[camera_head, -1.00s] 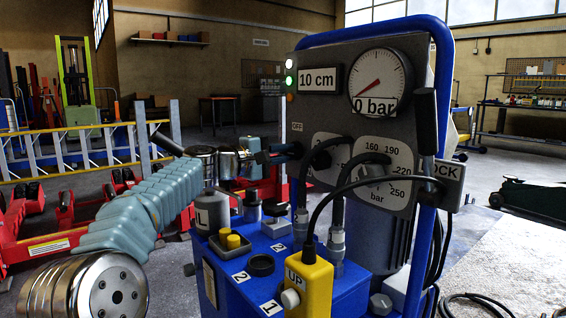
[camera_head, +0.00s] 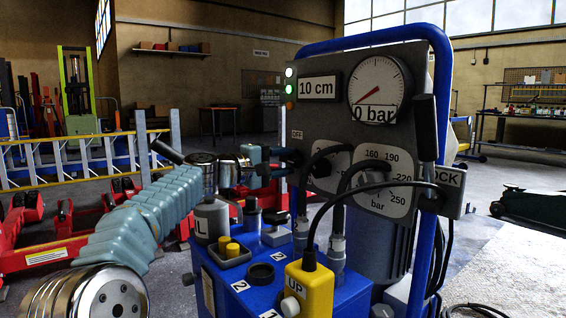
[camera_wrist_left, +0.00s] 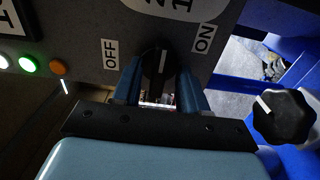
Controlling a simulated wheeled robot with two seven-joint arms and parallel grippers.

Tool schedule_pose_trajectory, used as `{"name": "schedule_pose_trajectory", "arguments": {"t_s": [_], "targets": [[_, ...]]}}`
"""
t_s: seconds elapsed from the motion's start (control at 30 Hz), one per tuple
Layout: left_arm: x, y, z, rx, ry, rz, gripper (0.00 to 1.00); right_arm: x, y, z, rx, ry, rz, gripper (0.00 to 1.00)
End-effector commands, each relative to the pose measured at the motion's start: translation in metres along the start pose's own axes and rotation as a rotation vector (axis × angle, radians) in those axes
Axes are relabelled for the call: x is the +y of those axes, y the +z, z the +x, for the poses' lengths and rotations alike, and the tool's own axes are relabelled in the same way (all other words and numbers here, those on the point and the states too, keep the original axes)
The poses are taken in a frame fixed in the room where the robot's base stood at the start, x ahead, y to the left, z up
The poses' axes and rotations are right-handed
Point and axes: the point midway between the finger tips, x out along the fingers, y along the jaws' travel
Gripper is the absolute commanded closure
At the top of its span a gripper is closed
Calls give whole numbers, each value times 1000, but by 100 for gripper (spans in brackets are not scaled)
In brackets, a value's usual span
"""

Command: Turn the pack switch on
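The pack switch is a black rotary knob (camera_wrist_left: 158,72) on the dark grey panel, between an OFF label (camera_wrist_left: 110,54) and an ON label (camera_wrist_left: 204,38) in the wrist view. Its white mark points up the picture, between the two labels. My left gripper (camera_wrist_left: 159,88) has one blue finger on each side of the knob, close against it, and looks shut on it. In the head view my left gripper (camera_head: 276,162) meets the left edge of the panel, below the OFF label (camera_head: 297,135); the fingers partly hide the switch. My right gripper is not in view.
The panel carries a gauge (camera_head: 380,88) at 0 bar, a 10 cm display (camera_head: 318,89) and a lit green lamp (camera_head: 290,89). Hoses, a yellow UP pendant (camera_head: 309,287) and a blue pack (camera_head: 340,300) with knobs sit below and right of my gripper.

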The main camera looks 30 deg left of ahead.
Motion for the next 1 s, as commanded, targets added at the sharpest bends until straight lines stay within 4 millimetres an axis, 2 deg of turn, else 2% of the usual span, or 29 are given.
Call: {"name": "schedule_pose_trajectory", "arguments": {"t_s": [0.27,0.37,0.73,0.83,1.0], "targets": [[0,0,-6,2,1,-1,57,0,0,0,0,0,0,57],[1,-1,-21,4,1,-1,57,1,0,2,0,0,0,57],[1,0,-108,3,1,0,57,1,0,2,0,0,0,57],[1,0,-124,2,1,0,57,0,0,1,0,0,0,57],[0,0,-137,1,0,0,57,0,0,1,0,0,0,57]]}}
